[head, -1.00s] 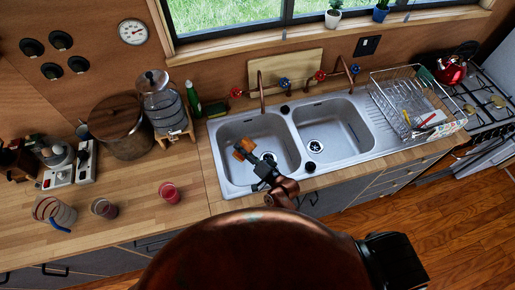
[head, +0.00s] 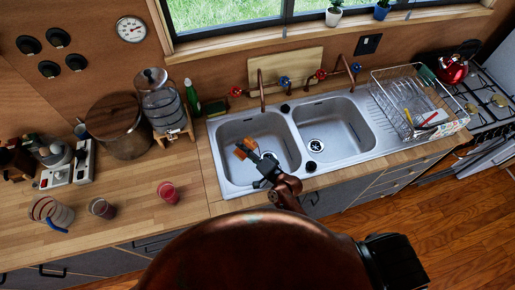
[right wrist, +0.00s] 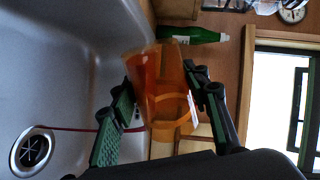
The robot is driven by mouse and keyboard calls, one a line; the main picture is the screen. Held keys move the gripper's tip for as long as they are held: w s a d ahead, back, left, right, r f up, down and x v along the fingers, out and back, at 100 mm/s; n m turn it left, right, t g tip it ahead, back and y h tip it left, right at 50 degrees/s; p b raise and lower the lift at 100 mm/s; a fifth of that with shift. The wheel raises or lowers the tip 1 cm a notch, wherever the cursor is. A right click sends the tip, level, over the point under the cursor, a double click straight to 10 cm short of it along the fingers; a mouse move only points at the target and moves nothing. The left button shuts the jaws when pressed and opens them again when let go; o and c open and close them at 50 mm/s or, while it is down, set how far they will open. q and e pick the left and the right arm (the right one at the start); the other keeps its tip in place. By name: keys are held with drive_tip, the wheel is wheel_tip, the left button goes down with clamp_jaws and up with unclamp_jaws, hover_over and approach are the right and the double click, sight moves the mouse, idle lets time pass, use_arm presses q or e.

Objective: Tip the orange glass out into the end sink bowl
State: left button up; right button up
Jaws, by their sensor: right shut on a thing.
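My right gripper (head: 250,155) is shut on the orange glass (head: 243,148), above the left sink bowl (head: 232,173). In the right wrist view the glass (right wrist: 160,85) sits between the two green-padded fingers. That view is rolled, with the upright bottle lying sideways, so the glass is tipped well over onto its side. A thin dark red line (right wrist: 85,128) runs from the glass's lower end toward the sink floor near the drain (right wrist: 33,150); it looks like falling liquid. How much is inside is unclear. My left gripper is not in view.
The right bowl (head: 345,135) is empty, with a dish rack (head: 415,100) beyond it. Copper taps (head: 262,90) stand behind the bowls. A green bottle (head: 192,98) is behind the left bowl. Several glasses, including a red one (head: 168,193), stand on the left counter.

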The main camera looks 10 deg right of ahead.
drive_tip(key=shift+w+d+f+m+b, duration=0.15)
drive_tip(key=shift+w+d+m+b, duration=0.1)
drive_tip(key=shift+d+m+b, duration=0.25)
idle(0.4)
drive_tip(key=shift+w+d+f+m+y, duration=0.15)
drive_tip(key=shift+f+m+y, duration=0.2)
drive_tip(key=shift+m, duration=0.35)
idle(0.6)
drive_tip(key=shift+f+m, duration=0.1)
drive_tip(key=shift+m, duration=0.2)
drive_tip(key=shift+c, duration=0.2)
